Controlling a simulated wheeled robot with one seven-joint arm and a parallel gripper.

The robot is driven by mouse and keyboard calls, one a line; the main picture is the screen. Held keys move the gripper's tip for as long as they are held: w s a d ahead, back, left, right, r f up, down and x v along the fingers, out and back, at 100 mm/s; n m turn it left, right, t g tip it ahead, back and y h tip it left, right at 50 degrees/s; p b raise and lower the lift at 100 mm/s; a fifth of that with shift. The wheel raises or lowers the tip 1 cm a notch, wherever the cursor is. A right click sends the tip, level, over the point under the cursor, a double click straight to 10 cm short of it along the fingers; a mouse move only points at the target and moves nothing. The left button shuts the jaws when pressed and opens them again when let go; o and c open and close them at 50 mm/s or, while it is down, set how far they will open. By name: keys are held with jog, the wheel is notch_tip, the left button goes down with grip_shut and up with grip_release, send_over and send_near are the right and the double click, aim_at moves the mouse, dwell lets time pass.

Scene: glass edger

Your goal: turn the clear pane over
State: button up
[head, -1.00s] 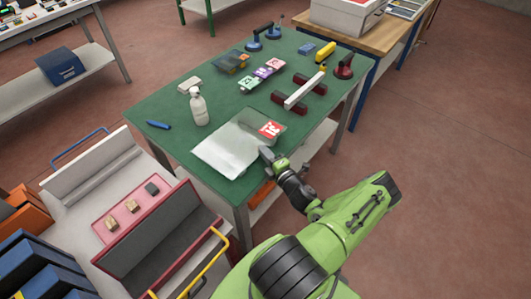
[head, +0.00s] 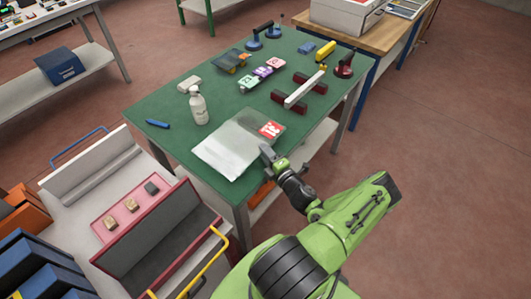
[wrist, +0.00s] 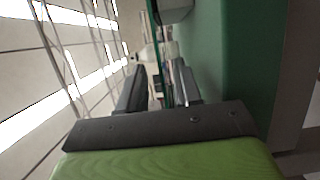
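The clear pane (head: 257,119) lies on the green bench top (head: 166,112), near its front edge. It looks greyish and see-through, with a red-and-white label (head: 270,129) showing at its right part. A bright whitish area (head: 224,152) adjoins it on the left; I cannot tell whether this is a sheet below or glare on the glass. My gripper (head: 266,152) is at the pane's near side, at the bench edge. In the wrist view my gripper (wrist: 158,92) has its two fingers apart. A thin green edge, apparently the pane's, runs between them with gaps beside it.
A spray bottle (head: 198,106) and blue marker (head: 157,124) are left of the pane. A cart with a red-rimmed tray (head: 160,240) stands front left.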

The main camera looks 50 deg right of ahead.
jog(key=shift+f, duration=0.1)
jog(key=shift+s, duration=0.15)
jog(key=v, duration=1.5)
jog(key=shift+s+r, duration=0.2)
jog(key=shift+s, duration=0.05)
jog(key=shift+a, duration=0.15)
